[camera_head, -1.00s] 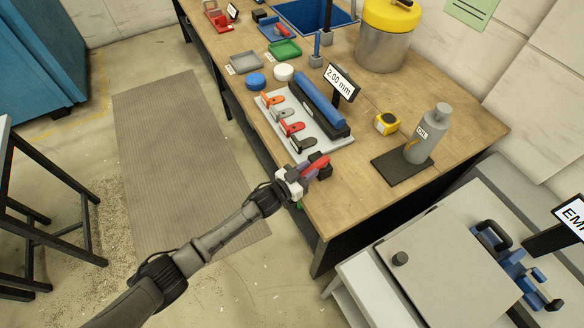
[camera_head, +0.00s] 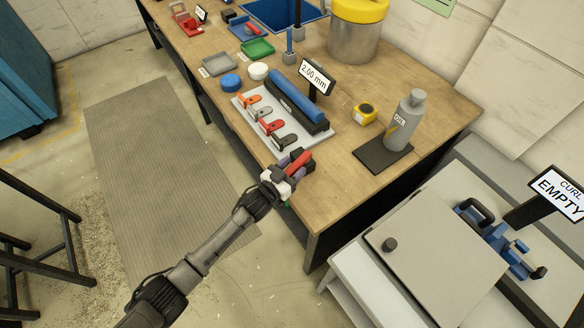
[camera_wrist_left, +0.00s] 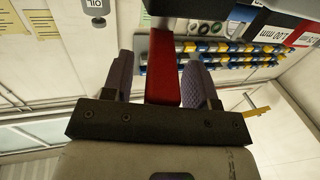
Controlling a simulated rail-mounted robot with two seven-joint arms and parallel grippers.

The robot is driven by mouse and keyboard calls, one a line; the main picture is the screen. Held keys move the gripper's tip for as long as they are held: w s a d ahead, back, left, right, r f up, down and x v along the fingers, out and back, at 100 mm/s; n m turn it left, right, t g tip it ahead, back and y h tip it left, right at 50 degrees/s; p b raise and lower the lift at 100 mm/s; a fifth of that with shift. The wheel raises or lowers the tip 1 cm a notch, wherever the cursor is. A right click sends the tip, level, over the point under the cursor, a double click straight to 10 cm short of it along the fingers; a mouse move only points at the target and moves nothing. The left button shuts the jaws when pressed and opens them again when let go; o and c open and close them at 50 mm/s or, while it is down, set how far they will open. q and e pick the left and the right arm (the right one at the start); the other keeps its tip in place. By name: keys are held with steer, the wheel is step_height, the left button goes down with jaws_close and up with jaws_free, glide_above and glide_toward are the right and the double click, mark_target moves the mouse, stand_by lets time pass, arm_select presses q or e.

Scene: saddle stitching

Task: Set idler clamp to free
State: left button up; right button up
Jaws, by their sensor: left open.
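A red lever (camera_head: 297,163) stands out at the near edge of the workbench, beside a small dark block; I take it to be the idler clamp's handle. My left gripper (camera_head: 286,172) is at this lever. In the left wrist view the red lever (camera_wrist_left: 164,80) lies between the two purple finger pads of my left gripper (camera_wrist_left: 158,75). The fingers are apart, with a visible gap on the left side; contact on the right side is hard to tell. The lever's far end meets a dark grey part (camera_wrist_left: 161,45). The clamp's setting cannot be read. My right gripper is not in view.
A grey plate (camera_head: 318,139) with orange, grey, red and dark levers and a blue roller (camera_head: 297,95) lies just behind my left gripper. A "2.00 mm" sign (camera_head: 314,77), yellow tape measure (camera_head: 365,113) and oil bottle (camera_head: 405,122) stand on the bench (camera_head: 345,185). A cabinet (camera_head: 440,250) stands right.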

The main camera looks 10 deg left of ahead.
arm_select(q)
steer(key=v, duration=1.3)
steer(key=shift+s+a+p, duration=0.2)
steer(key=shift+s+p, duration=0.1)
steer(key=shift+s, duration=0.05)
steer(key=shift+c, duration=0.2)
